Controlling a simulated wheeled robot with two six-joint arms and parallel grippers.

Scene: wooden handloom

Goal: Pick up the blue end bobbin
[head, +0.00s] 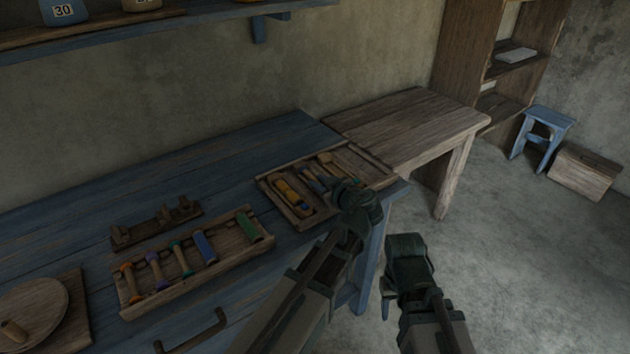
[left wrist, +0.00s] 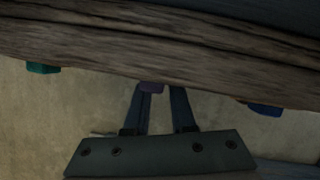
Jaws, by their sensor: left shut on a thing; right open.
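A blue bobbin (head: 204,248) lies in the long wooden rack (head: 190,284), between a teal-and-wood bobbin (head: 181,260) and a green one (head: 249,227). My left gripper (head: 350,190) is away from it, over the front right of the smaller wooden tray (head: 310,221). In the left wrist view its fingers (left wrist: 159,90) are shut on a small purplish piece (left wrist: 151,87), mostly hidden by a wooden edge (left wrist: 160,50). I cannot tell which object that piece belongs to. My right gripper (head: 407,250) is open and empty, above the floor right of the blue table.
The smaller tray also holds a yellow piece (head: 292,192) and blue pieces. A wooden stand (head: 155,223) is behind the rack; a round wooden disc (head: 32,312) is at left. A plain wooden table (head: 410,125) adjoins the blue table (head: 180,180).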

